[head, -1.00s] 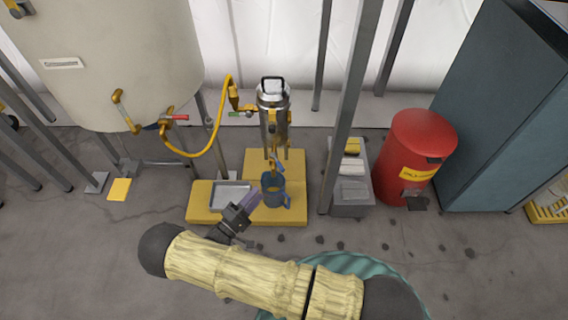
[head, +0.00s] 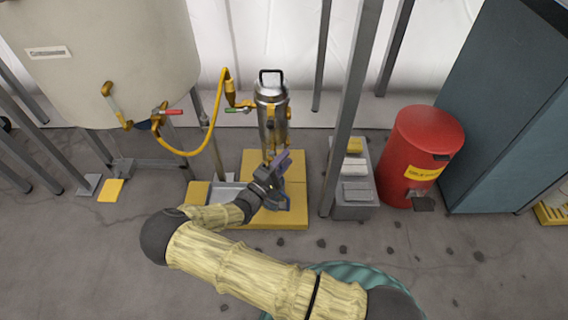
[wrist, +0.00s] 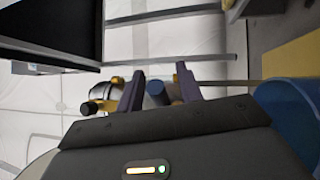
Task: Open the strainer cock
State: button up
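The metal strainer (head: 271,100) stands upright on the yellow stand, with a black handle on top. My gripper (head: 282,160) is at its lower part and covers the outlet there in the head view. In the wrist view, the two fingers of my gripper (wrist: 160,85) stand apart. The rounded end of a blue handle (wrist: 157,93) shows between them, with narrow gaps; I cannot tell whether either finger touches it. A green-handled valve (head: 238,110) sits on the hose side of the strainer. A blue jug (wrist: 292,112) is close at right in the wrist view, mostly hidden by my gripper in the head view.
A big tank (head: 105,60) with a red-handled valve (head: 166,112) stands left, joined by a yellow hose (head: 212,125). A grey post (head: 345,120) rises close right of the strainer. A red bin (head: 415,155) stands further right. The yellow stand (head: 290,215) lies below.

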grip_shut()
jog(key=shift+f+g+h, duration=0.1)
jog(key=shift+g+h, duration=0.2)
jog(key=shift+s+a+m+g+h+b, duration=0.3)
jog(key=shift+m+g+h+b, duration=0.25)
jog(key=shift+m+g+h, duration=0.15)
jog(key=shift+d, duration=0.1)
grip_release()
